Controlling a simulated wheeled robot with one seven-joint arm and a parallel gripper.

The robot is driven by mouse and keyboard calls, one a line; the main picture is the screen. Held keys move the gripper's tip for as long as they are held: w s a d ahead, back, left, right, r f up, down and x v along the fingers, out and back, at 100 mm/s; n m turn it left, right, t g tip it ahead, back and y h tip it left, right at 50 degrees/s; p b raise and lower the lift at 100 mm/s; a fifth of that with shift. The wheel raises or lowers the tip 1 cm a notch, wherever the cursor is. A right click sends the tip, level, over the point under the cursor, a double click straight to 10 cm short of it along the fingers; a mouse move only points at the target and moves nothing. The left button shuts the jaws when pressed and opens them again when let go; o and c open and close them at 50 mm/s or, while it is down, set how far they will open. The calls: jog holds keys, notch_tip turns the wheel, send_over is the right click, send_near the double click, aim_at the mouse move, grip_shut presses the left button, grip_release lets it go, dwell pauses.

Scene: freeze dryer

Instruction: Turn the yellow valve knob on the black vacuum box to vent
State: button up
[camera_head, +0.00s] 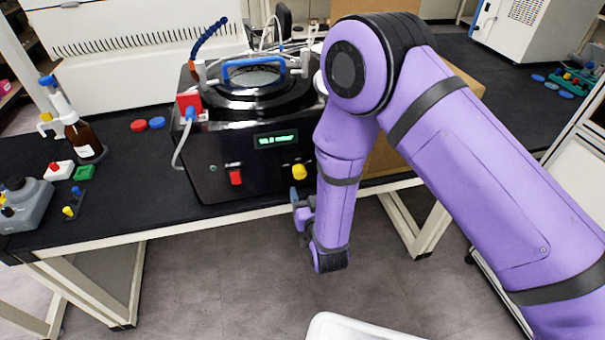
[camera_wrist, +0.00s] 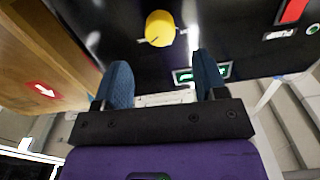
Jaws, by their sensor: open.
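The black vacuum box (camera_head: 243,162) stands on the bench, with a lit green display and a red switch on its front. The yellow valve knob (camera_head: 299,172) is at the lower right of that front face, just left of my arm. In the wrist view the knob (camera_wrist: 160,28) shows at the top middle, with a dark line on its face, against the black panel (camera_wrist: 120,18). My gripper (camera_wrist: 163,75) is open and empty, its two blue fingers apart. The knob lies beyond the fingertips, not between them. In the head view my arm mostly hides the gripper.
A cardboard box (camera_head: 385,158) stands right of the vacuum box, behind my arm; it is close beside the fingers in the wrist view. A brown bottle (camera_head: 83,138) and small coloured items are on the left bench. Open floor lies before the bench.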

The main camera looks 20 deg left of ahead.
aim_at(301, 175)
jog(key=x, duration=0.7)
jog(key=shift+w+a, duration=0.1)
jog(key=shift+w, duration=0.15)
jog(key=c, duration=0.9)
